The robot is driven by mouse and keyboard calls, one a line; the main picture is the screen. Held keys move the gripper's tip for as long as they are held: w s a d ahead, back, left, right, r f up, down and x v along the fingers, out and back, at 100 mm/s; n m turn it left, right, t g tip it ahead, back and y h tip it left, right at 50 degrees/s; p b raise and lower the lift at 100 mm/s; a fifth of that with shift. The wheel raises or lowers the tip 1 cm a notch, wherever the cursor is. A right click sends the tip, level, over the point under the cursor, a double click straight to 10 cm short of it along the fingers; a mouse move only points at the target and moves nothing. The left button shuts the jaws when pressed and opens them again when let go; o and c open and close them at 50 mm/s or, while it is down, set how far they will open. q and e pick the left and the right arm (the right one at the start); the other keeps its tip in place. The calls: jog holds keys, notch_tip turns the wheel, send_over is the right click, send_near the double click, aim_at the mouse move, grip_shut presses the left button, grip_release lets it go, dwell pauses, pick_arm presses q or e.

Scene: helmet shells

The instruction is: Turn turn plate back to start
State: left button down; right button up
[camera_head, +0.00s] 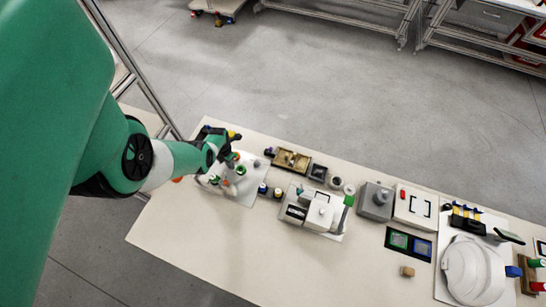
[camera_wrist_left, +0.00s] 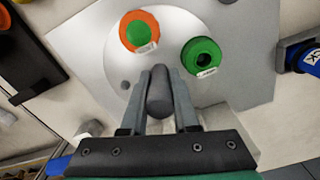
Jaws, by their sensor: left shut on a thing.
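The turn plate (camera_wrist_left: 174,38) is a pale round disc on a grey square base plate (camera_wrist_left: 75,45) in the left wrist view. An orange ring with a green centre (camera_wrist_left: 140,32) and a green ring with a dark hole (camera_wrist_left: 203,57) sit on it, each with a small white label. My left gripper (camera_wrist_left: 160,82) is shut on a dark grey upright peg (camera_wrist_left: 158,100) at the near side of the disc. The fingers hide the peg's foot. In the head view my left gripper (camera_head: 226,160) is at the table's left end, partly covering the turn plate. My right gripper is not in view.
To the right on the table stand a tan tray (camera_head: 291,159), a white machine (camera_head: 320,212), grey and white boxes and a white helmet shell (camera_head: 472,270). A blue clamp-like part (camera_wrist_left: 305,60) lies right of the base plate. The table's front left is clear.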

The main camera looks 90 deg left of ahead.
pick_arm(q)
jog(key=shift+r, duration=0.1)
dwell(0.4)
jog(key=c, duration=0.9)
grip_release()
jog(key=shift+c, duration=0.2)
jog(key=shift+r, duration=0.1)
notch_tip(320, 180, up, 12)
jog(key=p, duration=1.2)
jog(key=shift+f, duration=0.3)
